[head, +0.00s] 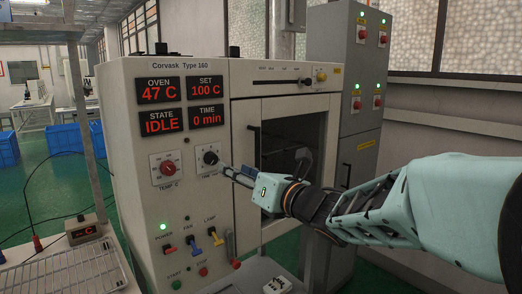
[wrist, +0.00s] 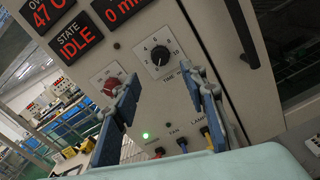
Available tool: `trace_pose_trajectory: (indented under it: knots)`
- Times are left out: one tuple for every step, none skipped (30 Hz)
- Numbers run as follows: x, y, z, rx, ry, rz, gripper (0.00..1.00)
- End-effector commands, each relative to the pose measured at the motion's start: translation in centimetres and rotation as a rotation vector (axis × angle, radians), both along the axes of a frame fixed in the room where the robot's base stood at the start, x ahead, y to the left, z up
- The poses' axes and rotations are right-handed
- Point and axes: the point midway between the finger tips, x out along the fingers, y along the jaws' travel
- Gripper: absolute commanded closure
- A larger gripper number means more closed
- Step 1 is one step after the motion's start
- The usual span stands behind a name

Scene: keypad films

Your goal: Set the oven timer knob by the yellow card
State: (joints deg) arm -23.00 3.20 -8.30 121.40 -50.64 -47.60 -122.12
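The black timer knob (head: 210,157) is on a white dial on the oven panel (head: 140,75), below the TIME display (head: 206,116), which reads 0 min. In the wrist view the knob (wrist: 160,56) lies just beyond the fingertips, roughly between them. My gripper (head: 228,171) is open and empty, close in front of the knob's lower right. Its two fingers stand well apart in the wrist view (wrist: 162,80). I cannot tell whether it touches the dial. Small yellow labels show on the equipment, but I cannot make out a yellow card with a readable time.
The red TEMP knob (head: 167,168) is left of the timer knob. Below are red, blue and yellow switches (head: 192,243) and the start and stop buttons. The oven door (head: 290,150) is to the right. A wire rack (head: 70,275) is at lower left. Displays read 47 C, 100 C and IDLE.

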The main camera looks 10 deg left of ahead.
Motion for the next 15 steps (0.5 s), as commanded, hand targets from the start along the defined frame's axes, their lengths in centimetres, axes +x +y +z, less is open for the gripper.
trace_pose_trajectory:
  knots:
    - [0.2, 0.4, 0.0, -0.002, 0.000, 0.003, 0.61]
    - [0.4, 0.6, 0.0, -0.002, 0.000, 0.003, 0.61]
    - [0.7, 1.0, 0.0, -0.001, -0.001, 0.003, 0.61]
    - [1.0, 1.3, 0.0, 0.000, 0.000, 0.003, 0.61]
    - [1.3, 1.7, 0.0, -0.001, 0.001, 0.003, 0.61]
    - [1.7, 2.2, -0.1, -0.001, 0.001, 0.003, 0.61]
    - [2.1, 2.6, 0.0, -0.001, 0.001, 0.003, 0.61]
    - [2.5, 3.0, 0.0, 0.000, 0.002, 0.003, 0.61]
    - [2.9, 3.7, 0.0, 0.000, 0.001, 0.003, 0.61]
    - [3.3, 4.1, 0.0, 0.000, 0.001, 0.003, 0.61]
    - [3.7, 4.5, 0.0, 0.001, 0.001, 0.003, 0.61]
    - [4.2, 5.0, 0.0, 0.000, 0.001, 0.002, 0.61]
    - [4.5, 5.4, 0.1, 0.000, 0.000, 0.002, 0.61]
    - [4.8, 5.8, 0.0, -0.001, 0.001, 0.002, 0.61]
    - [5.2, 6.2, 0.0, 0.000, 0.000, 0.002, 0.61]
